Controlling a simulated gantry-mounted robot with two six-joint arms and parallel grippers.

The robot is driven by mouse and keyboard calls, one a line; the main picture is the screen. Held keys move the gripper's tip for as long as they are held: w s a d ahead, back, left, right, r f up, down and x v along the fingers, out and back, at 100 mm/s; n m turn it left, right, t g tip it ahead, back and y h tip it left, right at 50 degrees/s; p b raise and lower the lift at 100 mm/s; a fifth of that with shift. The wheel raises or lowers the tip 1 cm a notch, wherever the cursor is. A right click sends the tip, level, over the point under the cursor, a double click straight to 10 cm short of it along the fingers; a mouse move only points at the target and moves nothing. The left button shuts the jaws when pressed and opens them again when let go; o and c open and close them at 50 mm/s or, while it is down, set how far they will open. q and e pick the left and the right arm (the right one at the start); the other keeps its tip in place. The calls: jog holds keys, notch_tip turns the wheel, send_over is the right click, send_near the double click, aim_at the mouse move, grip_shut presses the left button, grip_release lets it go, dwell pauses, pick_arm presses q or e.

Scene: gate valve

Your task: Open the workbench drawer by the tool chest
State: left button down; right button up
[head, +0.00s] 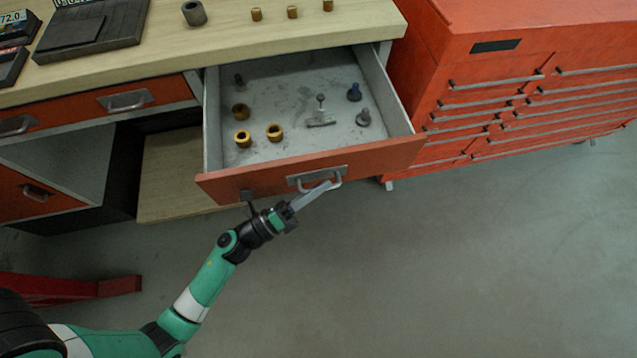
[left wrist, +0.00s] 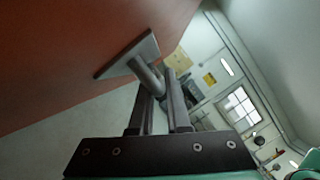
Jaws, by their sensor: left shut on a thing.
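The workbench drawer (head: 300,165) by the tool chest stands pulled well out, its orange front toward me and its inside in view. Its metal handle (head: 322,182) is on the front, right of the middle. My left gripper (head: 318,192) is shut on the handle, reaching it from below left. In the left wrist view, the two fingers (left wrist: 160,110) are on either side of the handle's bar (left wrist: 148,75), close to the orange drawer front (left wrist: 80,50). My right gripper is in neither view.
The drawer holds brass rings (head: 242,139) and several grey and blue fittings (head: 320,112). The red tool chest (head: 510,100) stands right of the drawer. The wooden bench top (head: 230,35) carries small parts. Grey floor (head: 450,270) is clear in front. A red beam (head: 70,288) lies at lower left.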

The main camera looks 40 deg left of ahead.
pick_arm(q)
jog(key=c, duration=0.9)
grip_release()
jog(key=shift+p+v, duration=0.8)
jog(key=shift+v, duration=5.05)
